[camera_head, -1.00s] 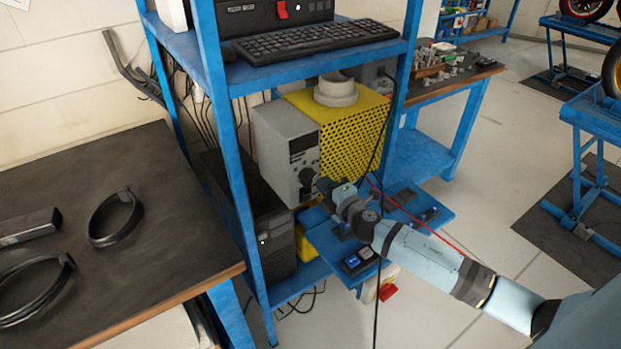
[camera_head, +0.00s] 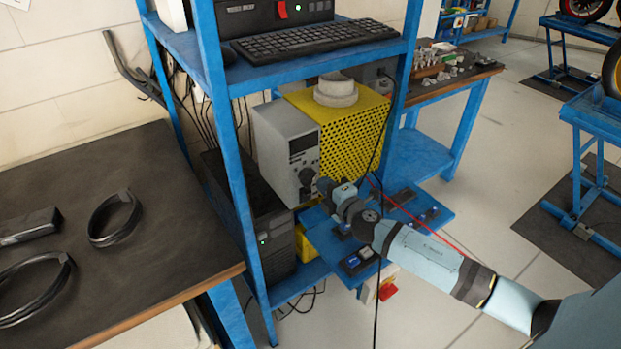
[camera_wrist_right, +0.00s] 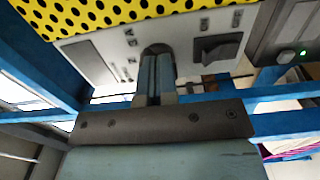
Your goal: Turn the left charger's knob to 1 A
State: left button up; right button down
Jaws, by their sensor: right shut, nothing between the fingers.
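A grey charger (camera_head: 287,150) with a dark knob (camera_head: 307,176) on its front stands on the blue rack's middle level. The wrist view shows its panel (camera_wrist_right: 105,62) with printed marks, one reading like "2A", around the knob (camera_wrist_right: 158,48). My right gripper (camera_head: 324,186) is at the charger's front, by the knob. In the right wrist view its two fingers (camera_wrist_right: 155,60) are together, with their tips at the knob and hiding most of it. I cannot tell whether they touch it, nor where it points. My left gripper is not in view.
A dark rocker switch (camera_wrist_right: 217,47) sits beside the knob. A black computer tower (camera_head: 268,235) is below left. A blue shelf (camera_head: 432,212) with small parts lies below my arm. A black cable hangs down near my wrist.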

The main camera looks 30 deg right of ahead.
jog(key=shift+w, duration=0.15)
dwell(0.5)
jog(key=shift+w+r, duration=0.15)
jog(key=shift+w, duration=0.1)
